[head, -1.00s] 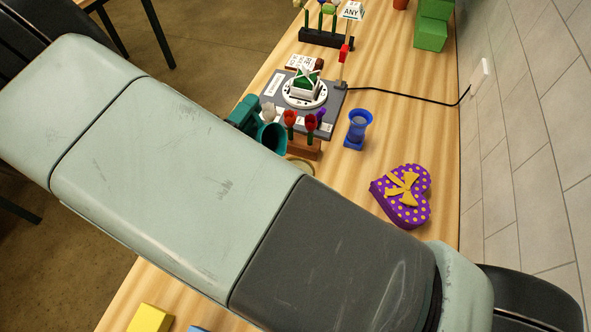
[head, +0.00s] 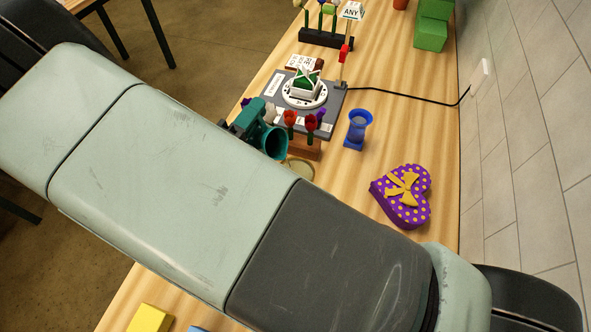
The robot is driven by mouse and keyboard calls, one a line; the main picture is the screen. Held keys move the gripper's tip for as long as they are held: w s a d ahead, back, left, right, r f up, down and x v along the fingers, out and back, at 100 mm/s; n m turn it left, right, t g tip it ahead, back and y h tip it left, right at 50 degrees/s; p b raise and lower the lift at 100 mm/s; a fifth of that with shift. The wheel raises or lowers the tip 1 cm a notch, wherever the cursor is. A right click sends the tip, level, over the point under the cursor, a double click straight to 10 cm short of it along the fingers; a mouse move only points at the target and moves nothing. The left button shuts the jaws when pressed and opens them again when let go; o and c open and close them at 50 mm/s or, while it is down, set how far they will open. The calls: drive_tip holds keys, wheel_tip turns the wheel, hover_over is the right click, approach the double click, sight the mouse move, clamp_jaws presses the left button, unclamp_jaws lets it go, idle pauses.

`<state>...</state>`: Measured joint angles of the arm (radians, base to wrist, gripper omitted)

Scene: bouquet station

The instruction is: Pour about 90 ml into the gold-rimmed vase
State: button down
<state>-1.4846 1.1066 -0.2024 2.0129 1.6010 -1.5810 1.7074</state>
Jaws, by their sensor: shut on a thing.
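A teal pitcher (head: 269,138) shows past the upper edge of my arm, tipped over with its open mouth toward the lower right. My gripper (head: 241,123) shows only as a small dark part at the pitcher's upper left, shut on the pitcher; the arm hides most of it. A pale round opening with a gold-coloured rim (head: 301,165), apparently the gold-rimmed vase, shows just below and right of the pitcher's mouth. My arm hides the rest of it. I cannot see any stream or liquid level.
Red tulips (head: 311,123) in a brown rack (head: 308,149) stand close beside the pitcher. A grey scale-like device (head: 274,96) bears a small green-and-white box.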

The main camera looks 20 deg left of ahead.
sight(267, 131)
drive_tip(key=shift+s+d+r+m, duration=0.15)
drive_tip(key=shift+d+r+m, duration=0.35)
drive_tip(key=shift+m, duration=0.4)
idle(0.9)
drive_tip(key=shift+s+d+r+m+h, duration=0.15)
drive_tip(key=shift+d+m+h, duration=0.15)
drive_tip(key=shift+d, duration=0.2)
drive_tip(key=shift+s+d+r+m+h, duration=0.1)
drive_tip(key=shift+s+d+m+h, duration=0.1)
drive_tip(key=shift+d+m, duration=0.25)
drive_tip(key=a+n, duration=0.1)
drive_tip(key=w+a+f+n+y, duration=0.1)
drive_tip(key=n, duration=0.1)
drive_tip(key=a+n, duration=0.1)
drive_tip(key=shift+w+a+f+n, duration=0.2)
drive_tip(key=shift+a+f+n, duration=0.05)
drive_tip(key=shift+a+n, duration=0.15)
drive_tip(key=shift+w+a+r+n+y, duration=0.1)
drive_tip(key=shift+a+n+y, duration=0.25)
drive_tip(key=shift+n, duration=0.45)
drive_tip(key=shift+w+a+r+n+y, duration=0.1)
drive_tip(key=shift+a+n+y, duration=0.25)
drive_tip(key=shift+n, duration=0.4)
drive_tip(key=shift+w+a+f+n, duration=0.1)
drive_tip(key=shift+a+f+n, duration=0.2)
drive_tip(key=shift+f+n, duration=0.1)
